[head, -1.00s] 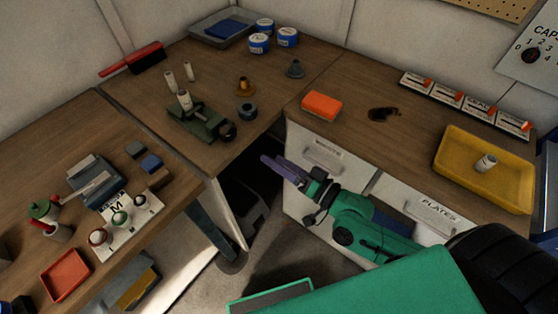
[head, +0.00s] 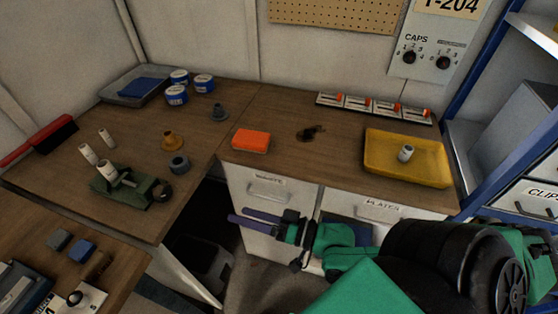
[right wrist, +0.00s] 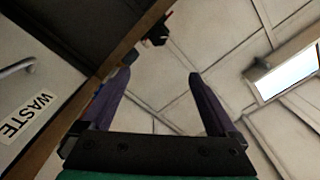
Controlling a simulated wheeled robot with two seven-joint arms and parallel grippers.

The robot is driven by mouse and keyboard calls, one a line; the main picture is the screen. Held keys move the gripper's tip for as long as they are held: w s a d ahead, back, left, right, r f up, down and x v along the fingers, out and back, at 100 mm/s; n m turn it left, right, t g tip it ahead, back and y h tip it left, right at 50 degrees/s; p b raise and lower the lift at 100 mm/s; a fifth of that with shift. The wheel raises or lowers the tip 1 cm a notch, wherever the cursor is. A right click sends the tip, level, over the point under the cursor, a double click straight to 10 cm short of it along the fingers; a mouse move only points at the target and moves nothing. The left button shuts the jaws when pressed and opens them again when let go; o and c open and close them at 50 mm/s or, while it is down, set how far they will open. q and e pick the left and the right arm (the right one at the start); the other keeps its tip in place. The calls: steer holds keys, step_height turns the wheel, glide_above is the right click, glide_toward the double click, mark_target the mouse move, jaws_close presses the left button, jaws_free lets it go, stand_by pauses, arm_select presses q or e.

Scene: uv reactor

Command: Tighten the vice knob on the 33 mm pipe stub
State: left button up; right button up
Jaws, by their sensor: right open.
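The green vice (head: 128,193) sits on the wooden bench at the left in the head view. A white pipe stub (head: 107,171) stands tilted in it, and its dark round knob (head: 164,190) is at the vice's right end, near the bench edge. Whether the knob is tight cannot be told. My right gripper (head: 240,214) is open and empty, in front of the waste drawer and to the right of the knob, apart from it. Its two purple fingers also show spread in the right wrist view (right wrist: 159,74). My left gripper is not in view.
Two white stubs (head: 89,154) stand behind the vice. A grey ring (head: 179,163) and a brass fitting (head: 172,140) stand nearby. An orange block (head: 251,140) and a yellow tray (head: 405,180) holding a white stub lie on the right bench. A dark gap opens below the bench corner.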

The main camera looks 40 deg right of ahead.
steer(key=p+v, duration=0.3)
steer(key=v, duration=0.5)
